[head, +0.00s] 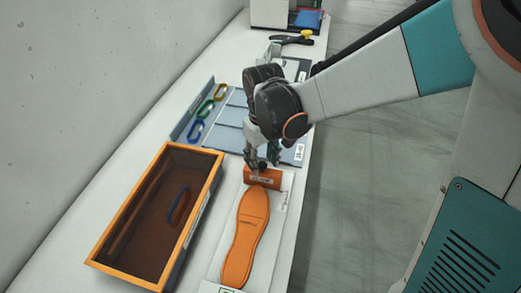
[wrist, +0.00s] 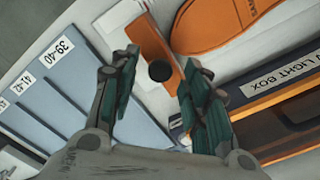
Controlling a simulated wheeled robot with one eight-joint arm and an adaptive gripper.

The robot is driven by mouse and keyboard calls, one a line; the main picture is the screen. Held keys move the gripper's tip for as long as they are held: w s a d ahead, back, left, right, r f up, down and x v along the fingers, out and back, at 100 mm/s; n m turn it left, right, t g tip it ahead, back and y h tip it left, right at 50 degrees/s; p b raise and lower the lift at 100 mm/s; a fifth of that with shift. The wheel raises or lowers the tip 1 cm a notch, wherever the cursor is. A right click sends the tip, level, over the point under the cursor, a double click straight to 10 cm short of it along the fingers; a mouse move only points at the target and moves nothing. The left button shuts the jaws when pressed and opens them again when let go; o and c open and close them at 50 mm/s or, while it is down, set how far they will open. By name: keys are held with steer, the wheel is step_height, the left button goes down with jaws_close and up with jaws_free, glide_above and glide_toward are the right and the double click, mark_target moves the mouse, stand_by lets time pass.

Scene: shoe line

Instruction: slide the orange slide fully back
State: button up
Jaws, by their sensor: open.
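The orange slide (head: 263,178) is a short block with a pale label, at the far end of a white board (head: 286,195). It also shows in the wrist view (wrist: 150,42), with a round black knob (wrist: 160,71) on it. A flat orange insole (head: 246,235) lies on the board on the near side of the slide. My gripper (head: 262,163) is just above the slide, pointing down. In the wrist view its teal fingers (wrist: 162,63) are open, with the knob between the tips and nothing held. Whether the fingertips reach down to the knob's height is unclear.
The orange-framed light box (head: 213,172) stands close on the left. A blue-grey board with size labels (head: 232,127) lies beyond the slide, with green, blue and yellow loops at its left. Yellow-and-black pliers (head: 297,39) lie farther back. The table's right edge is near.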

steer(key=shift+f, duration=0.3)
steer(key=shift+c, duration=0.4)
jaws_close()
steer(key=w, duration=0.1)
steer(key=w+d, duration=0.1)
steer(key=w, duration=0.2)
steer(key=shift+w+d, duration=0.4)
steer(key=shift+o, duration=0.4)
jaws_free()
steer(key=shift+w, duration=0.1)
step_height(320, 180, up, 12)
